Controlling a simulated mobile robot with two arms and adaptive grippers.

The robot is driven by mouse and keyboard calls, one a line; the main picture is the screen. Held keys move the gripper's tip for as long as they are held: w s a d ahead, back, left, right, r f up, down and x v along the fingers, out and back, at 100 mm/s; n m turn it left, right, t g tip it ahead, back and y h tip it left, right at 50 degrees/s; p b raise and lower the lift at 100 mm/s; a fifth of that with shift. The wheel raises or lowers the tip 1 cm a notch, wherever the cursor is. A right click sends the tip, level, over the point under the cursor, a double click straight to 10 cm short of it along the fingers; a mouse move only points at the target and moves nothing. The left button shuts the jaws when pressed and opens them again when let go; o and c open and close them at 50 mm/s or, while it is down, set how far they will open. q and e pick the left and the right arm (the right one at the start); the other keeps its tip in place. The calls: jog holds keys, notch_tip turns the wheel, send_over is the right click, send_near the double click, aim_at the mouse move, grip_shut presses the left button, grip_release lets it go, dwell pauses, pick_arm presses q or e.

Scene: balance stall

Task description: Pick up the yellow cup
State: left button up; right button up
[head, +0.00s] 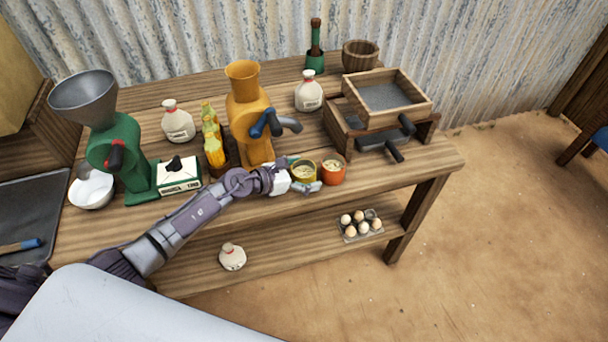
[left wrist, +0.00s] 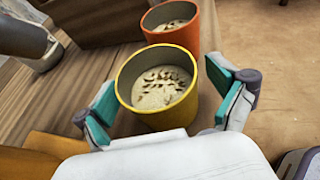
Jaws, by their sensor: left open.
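The yellow cup (head: 303,171) stands upright on the wooden table near its front edge, filled with something pale with dark bits on top. In the left wrist view the yellow cup (left wrist: 156,84) is between the two open fingers of my left gripper (left wrist: 168,95), with a gap visible on the left side. In the head view my left gripper (head: 303,178) is at the cup and partly covers it. An orange cup (head: 333,172) with similar contents stands just beyond, very close to the yellow one; it also shows in the left wrist view (left wrist: 172,22). My right gripper is not in view.
A yellow grinder (head: 246,115) stands left of the cups, and a wooden sieve box (head: 385,98) behind them. A green grinder (head: 116,150), bottles and a white box (head: 179,174) fill the left. An egg tray (head: 361,226) sits on the lower shelf (head: 290,258).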

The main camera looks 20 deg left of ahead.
pick_arm(q)
jog(key=c, duration=1.3)
jog(key=shift+c, duration=0.2)
